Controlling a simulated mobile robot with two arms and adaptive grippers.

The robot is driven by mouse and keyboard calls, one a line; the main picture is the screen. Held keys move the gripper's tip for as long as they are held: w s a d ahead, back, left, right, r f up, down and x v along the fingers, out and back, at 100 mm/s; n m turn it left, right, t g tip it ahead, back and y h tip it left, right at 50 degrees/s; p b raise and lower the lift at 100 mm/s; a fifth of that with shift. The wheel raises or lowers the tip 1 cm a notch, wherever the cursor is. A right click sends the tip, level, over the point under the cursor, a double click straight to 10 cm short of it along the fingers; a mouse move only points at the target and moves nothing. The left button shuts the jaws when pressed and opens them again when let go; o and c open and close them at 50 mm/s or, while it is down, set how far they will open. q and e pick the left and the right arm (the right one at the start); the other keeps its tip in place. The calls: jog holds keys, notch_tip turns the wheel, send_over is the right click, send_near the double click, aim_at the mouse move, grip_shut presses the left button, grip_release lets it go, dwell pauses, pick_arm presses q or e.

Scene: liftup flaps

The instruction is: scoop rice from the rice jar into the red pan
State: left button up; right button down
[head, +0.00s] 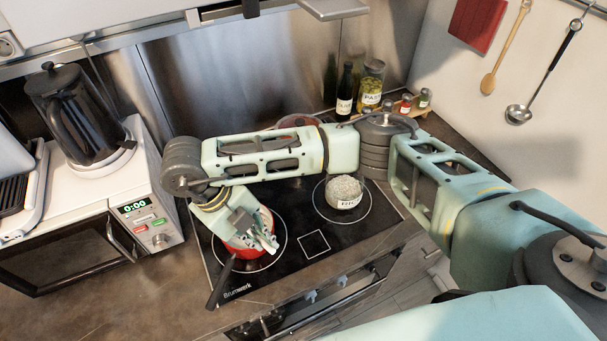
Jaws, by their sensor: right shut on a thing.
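The rice jar (345,202), a short clear container full of pale grains with a partly readable white label, stands on the right rear hob ring. The red pan (246,252) sits on the left hob ring, its black handle pointing toward the front left. My right arm reaches across from the right, and my right gripper (268,240) is over the pan, pointing down. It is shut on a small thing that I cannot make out. The gripper and wrist hide much of the pan's inside, so I cannot tell what it holds. My left gripper is out of view.
A microwave (158,210) with a black kettle (82,115) on top stands left of the black hob (300,262). A dark bottle (345,92), a pasta jar (371,85) and small spice jars stand at the back right. A ladle (519,113) hangs on the right wall.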

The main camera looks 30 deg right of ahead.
jog(key=w+d+n+t+y+b, duration=0.2)
jog(key=d+n+b, duration=0.3)
jog(key=n, duration=1.1)
jog(key=w+d+n+t+y+b, duration=0.2)
jog(key=d+n+y+b, duration=0.2)
jog(key=n, duration=1.2)
jog(key=shift+d+r+t+b, duration=0.25)
jog(key=shift+d+t+b, duration=0.05)
jog(key=shift+d+b, duration=0.95)
